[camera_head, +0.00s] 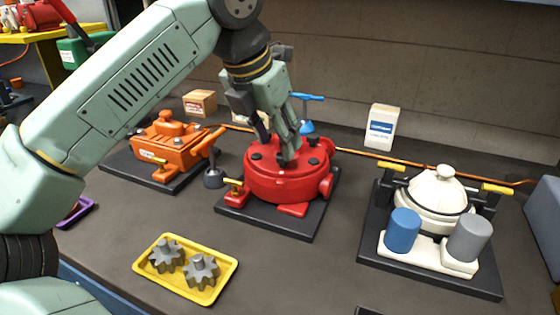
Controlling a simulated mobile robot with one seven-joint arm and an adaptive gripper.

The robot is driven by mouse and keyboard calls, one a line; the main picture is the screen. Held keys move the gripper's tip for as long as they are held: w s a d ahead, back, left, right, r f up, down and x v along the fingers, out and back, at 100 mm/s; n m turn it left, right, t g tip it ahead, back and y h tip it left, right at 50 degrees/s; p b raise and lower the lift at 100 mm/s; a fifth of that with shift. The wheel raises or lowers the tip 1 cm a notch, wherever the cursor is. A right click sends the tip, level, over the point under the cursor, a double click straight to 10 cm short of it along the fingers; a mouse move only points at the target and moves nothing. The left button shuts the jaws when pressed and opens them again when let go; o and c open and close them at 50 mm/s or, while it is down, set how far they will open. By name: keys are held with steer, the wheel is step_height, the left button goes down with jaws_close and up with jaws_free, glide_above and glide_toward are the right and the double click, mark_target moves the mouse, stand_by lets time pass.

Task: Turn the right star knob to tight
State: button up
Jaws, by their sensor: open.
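A round red motor housing (283,186) sits on a dark base plate (290,227) in the middle of the bench. Several small dark knobs stand on its top; one knob (314,141) is at the back right and one (257,155) at the left. Their star shape and any tight mark are too small to make out. My gripper (279,150) points down over the top of the red housing, with its fingers apart. The finger on the right reaches close to a dark knob near the middle; whether they touch cannot be told. The gripper hides part of the top.
An orange motor (166,143) stands to the left, with a dark-ended orange lever between it and the red one. A cream motor (437,197) with blue and grey cylinders stands right. A yellow tray (143,268) with two gears lies in front. Bench is clear between tray and cream motor.

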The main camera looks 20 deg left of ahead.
mark_target(280, 157)
steer(key=b+x, duration=0.1)
steer(key=x, duration=0.2)
steer(key=shift+f, duration=0.2)
steer(key=shift+c, duration=0.2)
steer(key=shift+r, duration=0.1)
jaws_close()
